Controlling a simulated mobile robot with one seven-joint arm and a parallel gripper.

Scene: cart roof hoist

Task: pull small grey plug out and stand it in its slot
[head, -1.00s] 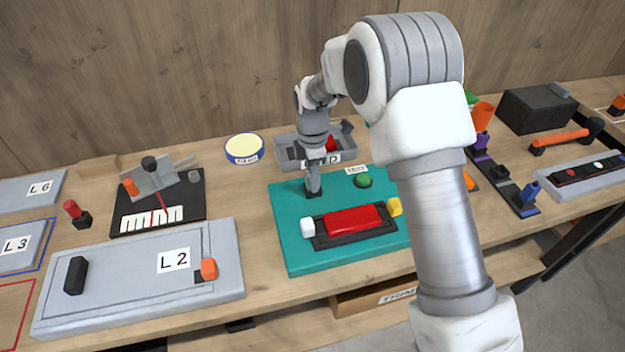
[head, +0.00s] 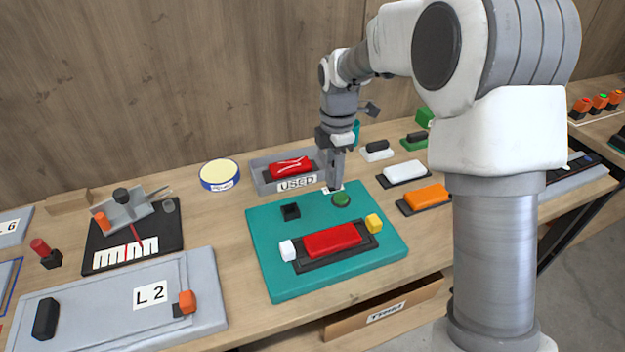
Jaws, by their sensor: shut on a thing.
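My gripper (head: 336,183) points down at the back edge of the teal board (head: 268,245), just behind the green button (head: 342,200). It is shut on what seems to be the small grey plug. The plug hardly stands out from the grey fingers, and I cannot tell whether its lower end touches anything. A small black square socket (head: 290,212) on the board, left of the green button, looks empty. A white label on the board is partly hidden by my gripper.
White (head: 405,173) and orange (head: 427,197) blocks lie to the right. A blue-rimmed round tub (head: 219,175) stands left.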

